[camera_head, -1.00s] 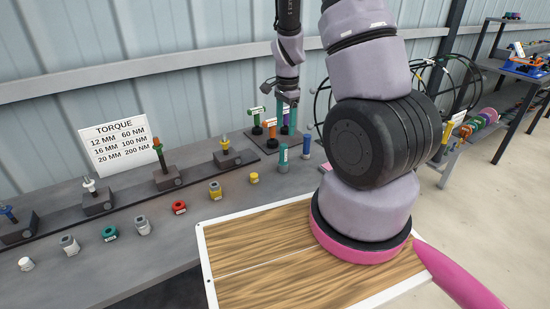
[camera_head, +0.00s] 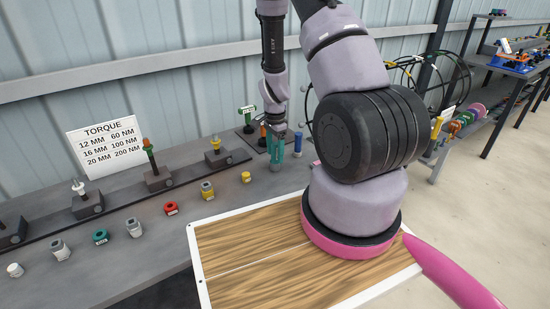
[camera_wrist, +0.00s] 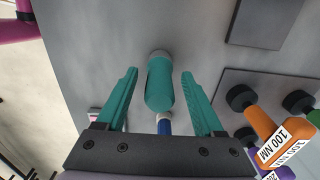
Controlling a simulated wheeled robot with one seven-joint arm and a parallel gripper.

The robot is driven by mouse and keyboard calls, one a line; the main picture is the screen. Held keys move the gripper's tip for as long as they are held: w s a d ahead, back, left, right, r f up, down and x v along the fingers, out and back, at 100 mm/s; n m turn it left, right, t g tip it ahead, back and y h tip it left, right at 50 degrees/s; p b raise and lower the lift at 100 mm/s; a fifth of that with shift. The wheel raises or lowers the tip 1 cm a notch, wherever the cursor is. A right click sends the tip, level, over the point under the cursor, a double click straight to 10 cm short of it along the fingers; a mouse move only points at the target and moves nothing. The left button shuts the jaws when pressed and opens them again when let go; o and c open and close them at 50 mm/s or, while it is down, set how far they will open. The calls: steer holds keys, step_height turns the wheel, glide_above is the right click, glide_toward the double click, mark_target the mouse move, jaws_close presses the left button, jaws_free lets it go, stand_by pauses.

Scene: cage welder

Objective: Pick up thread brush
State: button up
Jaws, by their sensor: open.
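My gripper (camera_head: 275,149) is low over the bench at the back right, its teal fingers spread. In the wrist view, my open gripper (camera_wrist: 160,73) has one finger on each side of an upright teal handle (camera_wrist: 160,88); gaps show on both sides. This teal-handled tool, its lower end grey, may be the thread brush. A blue-handled tool (camera_head: 298,143) stands just right of my gripper; a bit of blue (camera_wrist: 164,127) shows behind the teal handle in the wrist view. I cannot tell for sure which is the thread brush. In the head view my fingers largely hide the teal tool.
Torque tools (camera_wrist: 268,132), one marked 100 NM, stand on a dark plate (camera_wrist: 225,85) close by the right finger. Several coloured sockets and a yellow piece (camera_head: 246,177) stand on the bench to the left. A wood-topped tray (camera_head: 200,260) is in front.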

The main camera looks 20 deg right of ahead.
jaws_close()
step_height(320, 180, up, 10)
steer(key=c, duration=0.6)
jaws_free()
steer(key=shift+c, duration=0.2)
jaws_close()
stand_by(0.9)
